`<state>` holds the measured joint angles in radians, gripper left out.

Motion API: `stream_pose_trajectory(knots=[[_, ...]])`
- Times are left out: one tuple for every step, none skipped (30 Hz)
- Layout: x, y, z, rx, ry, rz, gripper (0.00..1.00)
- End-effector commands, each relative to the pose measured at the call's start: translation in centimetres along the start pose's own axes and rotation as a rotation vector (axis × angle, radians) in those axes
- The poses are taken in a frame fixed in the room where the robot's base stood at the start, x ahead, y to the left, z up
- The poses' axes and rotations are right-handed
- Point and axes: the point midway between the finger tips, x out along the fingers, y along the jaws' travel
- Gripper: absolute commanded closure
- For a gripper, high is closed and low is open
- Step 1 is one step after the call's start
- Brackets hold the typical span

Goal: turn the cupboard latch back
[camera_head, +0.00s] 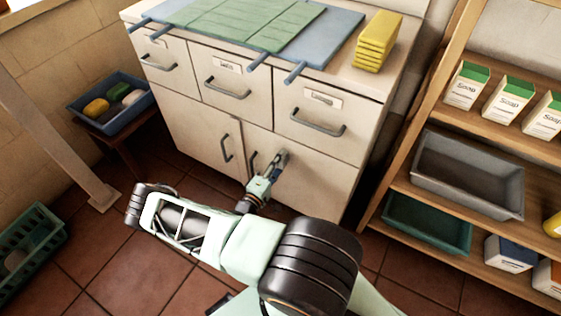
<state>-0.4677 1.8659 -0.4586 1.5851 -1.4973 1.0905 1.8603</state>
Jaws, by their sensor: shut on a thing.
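The cupboard (325,179) is a cream cabinet with three drawers above and two doors below. My gripper (282,158) is at the right-hand door, just right of that door's handle (253,163). It is shut on a small metallic part that I take to be the latch; the jaws and wrist hide most of it, so its angle cannot be told. Both lower doors look closed. The left door (205,145) has its own dark handle.
An open shelf (420,183) with soap boxes and a grey bin (470,170) stands close on the right. A blue tray on a stool (110,125) is at the left, with a wooden post (60,140) before it. Tiled floor (130,270) is free in front.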

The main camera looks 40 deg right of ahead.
Motion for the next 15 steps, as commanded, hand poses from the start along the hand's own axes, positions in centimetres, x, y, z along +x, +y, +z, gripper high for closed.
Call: stream_pose_trajectory(knots=[[-0.01,0.0,-0.06,0.004,0.0,0.0,0.82],[-0.01,-0.01,-0.06,0.004,0.0,0.0,0.82],[-0.01,-0.01,-0.06,0.004,0.0,0.0,0.82],[-0.01,-0.01,-0.06,0.004,0.0,0.0,0.82],[-0.01,-0.01,-0.06,0.004,0.0,0.0,0.82],[-0.01,-0.01,-0.06,0.004,0.0,0.0,0.82],[-0.01,-0.01,-0.06,0.004,0.0,0.0,0.82],[-0.01,-0.01,-0.06,0.004,0.0,0.0,0.55],[-0.01,0.0,-0.06,0.004,0.0,0.0,0.51],[-0.01,-0.01,-0.06,0.003,0.0,0.0,0.48],[-0.01,-0.01,-0.05,0.003,0.0,0.0,0.44],[-0.01,-0.01,-0.05,0.003,0.0,0.0,0.4],[-0.01,-0.01,-0.05,0.002,0.0,0.0,0.39],[-0.01,0.0,-0.04,0.002,0.0,0.0,0.39],[-0.01,-0.01,-0.04,0.002,0.0,0.0,0.39]])
